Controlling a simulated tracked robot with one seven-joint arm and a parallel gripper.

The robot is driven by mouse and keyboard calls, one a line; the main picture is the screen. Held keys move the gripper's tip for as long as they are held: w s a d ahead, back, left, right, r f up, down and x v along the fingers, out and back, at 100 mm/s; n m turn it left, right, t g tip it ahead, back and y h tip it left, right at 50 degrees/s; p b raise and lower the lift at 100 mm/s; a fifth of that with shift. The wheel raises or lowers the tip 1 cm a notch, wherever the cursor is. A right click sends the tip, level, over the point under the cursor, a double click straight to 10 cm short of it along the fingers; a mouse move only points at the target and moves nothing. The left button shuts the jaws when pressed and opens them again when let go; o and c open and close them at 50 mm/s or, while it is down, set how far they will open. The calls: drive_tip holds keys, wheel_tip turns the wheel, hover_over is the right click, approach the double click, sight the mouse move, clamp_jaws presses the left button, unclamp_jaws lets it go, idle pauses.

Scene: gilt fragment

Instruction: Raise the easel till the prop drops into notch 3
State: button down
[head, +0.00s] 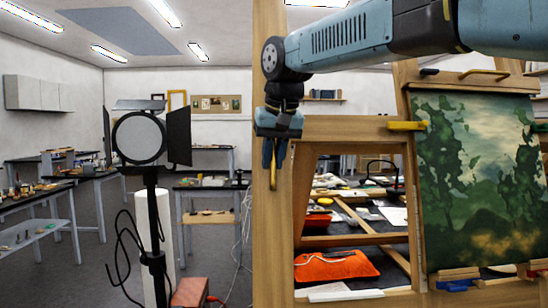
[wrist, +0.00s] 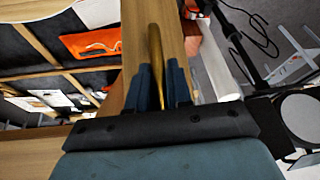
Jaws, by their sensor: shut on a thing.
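The wooden easel (head: 350,128) fills the right half of the head view, with a broad upright post (head: 270,235) at its left. A green landscape painting (head: 475,170) is clamped on it, leaning slightly. My gripper (head: 273,160) points down in front of the post. It is shut on a slim brass handle (head: 273,180), whose lower end sticks out below the fingers. In the wrist view the brass handle (wrist: 154,45) stands between my two dark blue fingers (wrist: 161,78), against the wood. I cannot make out the prop or its notches in either view.
A studio lamp (head: 140,138) on a black stand is left of the easel, with loose cables. A dark table behind the frame holds an orange pouch (head: 335,265) and tools. Workbenches line the room at left. Grey floor (head: 105,225) is open between them.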

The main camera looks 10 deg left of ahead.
drive_tip(key=shift+s, duration=0.1)
drive_tip(key=shift+s+d+r, duration=0.1)
drive_tip(key=shift+s+d, duration=0.15)
drive_tip(key=shift+s, duration=0.7)
drive_tip(key=shift+w, duration=0.15)
drive_tip(key=c, duration=1.1)
unclamp_jaws()
drive_tip(key=v, duration=1.3)
drive_tip(key=shift+s+d+r, duration=0.15)
drive_tip(key=shift+s+r, duration=0.1)
drive_tip(key=shift+s, duration=0.05)
